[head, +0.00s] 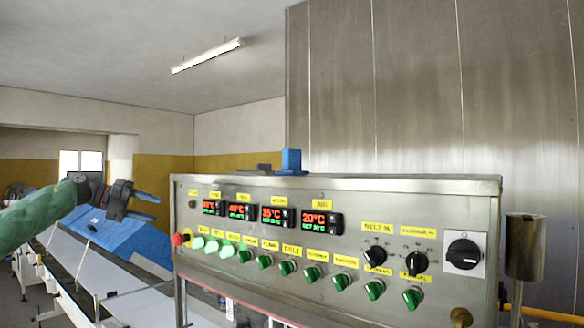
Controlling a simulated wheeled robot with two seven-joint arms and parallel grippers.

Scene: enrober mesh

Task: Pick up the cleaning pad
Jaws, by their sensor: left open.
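A small blue block with a flat blue base (291,160) sits on the top edge of the steel control panel. It looks like the cleaning pad, but I cannot be sure at this size. My left gripper (153,208) is at the left, in front of the panel's left end and lower than the block. Its two blue-tipped fingers are apart, point right and hold nothing. It is well apart from the block. My right gripper is not in view.
The steel control panel (400,205) has displays, green knobs, black switches and a red button (178,239). A flat dark item (262,168) lies beside the blue block. A blue sloped cover (125,240) and a conveyor lie at left. A steel cup-like cylinder (524,245) stands at right.

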